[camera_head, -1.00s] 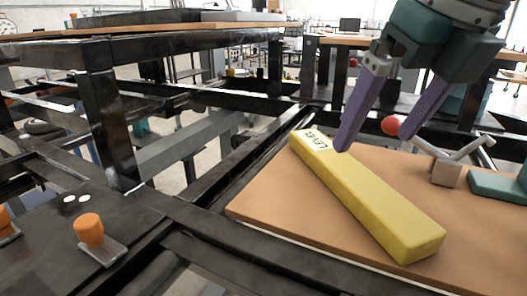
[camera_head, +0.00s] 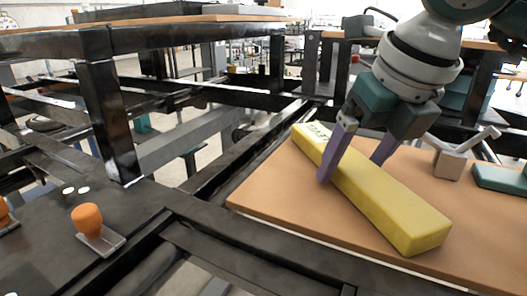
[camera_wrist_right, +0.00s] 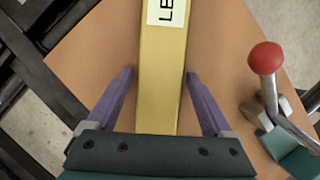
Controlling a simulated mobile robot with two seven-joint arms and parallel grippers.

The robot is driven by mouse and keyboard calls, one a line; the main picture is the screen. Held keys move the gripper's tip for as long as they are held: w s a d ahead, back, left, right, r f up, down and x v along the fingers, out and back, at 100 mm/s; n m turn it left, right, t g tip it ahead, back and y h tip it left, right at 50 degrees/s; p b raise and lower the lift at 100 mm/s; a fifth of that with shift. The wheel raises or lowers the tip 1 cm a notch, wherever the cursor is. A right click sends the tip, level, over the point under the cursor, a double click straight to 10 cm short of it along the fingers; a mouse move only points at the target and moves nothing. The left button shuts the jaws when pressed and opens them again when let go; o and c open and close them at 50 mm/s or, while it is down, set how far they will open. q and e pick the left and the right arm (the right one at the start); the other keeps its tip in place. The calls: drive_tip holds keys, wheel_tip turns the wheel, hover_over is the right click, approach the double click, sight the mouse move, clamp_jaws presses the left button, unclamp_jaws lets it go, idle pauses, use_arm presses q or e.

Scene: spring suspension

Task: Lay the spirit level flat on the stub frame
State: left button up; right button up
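The spirit level is a long yellow bar (camera_head: 395,208) with a white label. It lies on a brown board (camera_head: 270,190) in the head view, slanting from the back toward the front right. My right gripper (camera_head: 350,168) is open over its middle, with one purple finger on each side. In the right wrist view the level (camera_wrist_right: 162,85) runs between the fingertips of the gripper (camera_wrist_right: 159,75), with small gaps visible. A black metal frame (camera_head: 110,120) stands to the left; I cannot tell which part is the stub frame. My left gripper is not in view.
A lever with a red ball knob (camera_wrist_right: 265,58) stands right of the level, beside a teal block (camera_head: 500,180). An orange knob (camera_head: 87,218) on a small metal plate sits at the front left. Black beams (camera_head: 240,245) border the board.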

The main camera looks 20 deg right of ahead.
clamp_jaws()
idle(0.5)
drive_tip(key=shift+r, duration=0.1)
